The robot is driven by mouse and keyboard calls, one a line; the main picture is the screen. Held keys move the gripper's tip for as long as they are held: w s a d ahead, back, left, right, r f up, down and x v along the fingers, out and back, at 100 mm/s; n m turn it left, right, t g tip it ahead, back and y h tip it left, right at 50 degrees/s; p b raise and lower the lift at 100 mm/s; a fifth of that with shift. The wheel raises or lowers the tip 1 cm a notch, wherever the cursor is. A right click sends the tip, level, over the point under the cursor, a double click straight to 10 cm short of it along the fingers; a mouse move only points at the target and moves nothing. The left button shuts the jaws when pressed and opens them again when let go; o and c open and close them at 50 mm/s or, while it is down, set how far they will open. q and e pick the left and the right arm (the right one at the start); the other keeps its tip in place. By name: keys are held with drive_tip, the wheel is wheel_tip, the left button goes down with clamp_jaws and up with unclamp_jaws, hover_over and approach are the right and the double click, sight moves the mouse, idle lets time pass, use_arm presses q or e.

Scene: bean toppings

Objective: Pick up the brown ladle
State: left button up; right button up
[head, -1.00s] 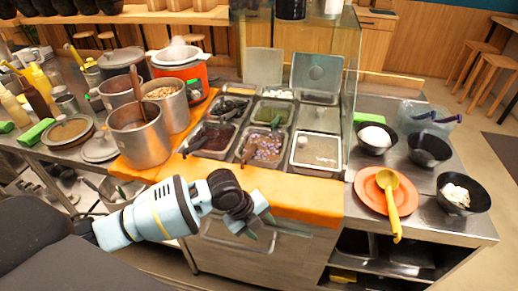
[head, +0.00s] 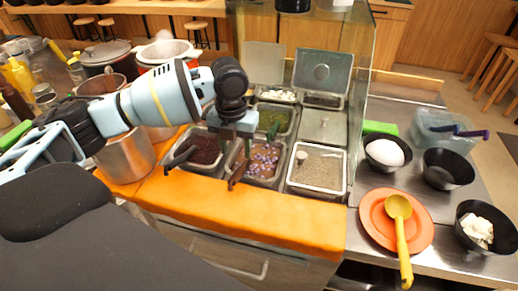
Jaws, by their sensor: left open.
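My left gripper (head: 236,145) is open and points down over the topping pans, near the left edge of the pan of purple-speckled beans (head: 265,158). A brown ladle handle (head: 238,174) sticks out of that pan's front left corner, just below my fingertips. A second brown handle (head: 180,158) leans out of the dark red bean pan (head: 209,166) to the left. The scoop ends are hidden, and I cannot tell whether the fingers touch the nearer handle. My right gripper is not in view.
A pan of grey-brown grains (head: 318,171) with a short pale handle lies right. A glass panel (head: 362,100) rises beyond it. A yellow ladle (head: 399,215) lies on an orange plate (head: 376,232). A metal pot (head: 125,155) stands left, partly behind my arm.

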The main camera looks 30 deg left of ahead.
sight(241, 168)
use_arm(q)
drive_tip(key=shift+w+a+r, duration=0.1)
drive_tip(key=shift+w+a, duration=0.05)
drive_tip(key=shift+w, duration=0.15)
drive_tip(key=shift+s, duration=0.3)
drive_tip(key=shift+s+f, duration=0.1)
drive_tip(key=shift+f, duration=1.1)
drive_tip(key=shift+w+f, duration=0.15)
drive_tip(key=shift+w, duration=0.05)
drive_tip(key=f, duration=0.5)
drive_tip(key=shift+w+d, duration=0.3)
drive_tip(key=shift+d, duration=0.05)
drive_tip(key=shift+r, duration=0.1)
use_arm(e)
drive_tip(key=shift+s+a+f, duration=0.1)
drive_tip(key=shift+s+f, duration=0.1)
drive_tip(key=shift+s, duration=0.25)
use_arm(q)
clamp_jaws()
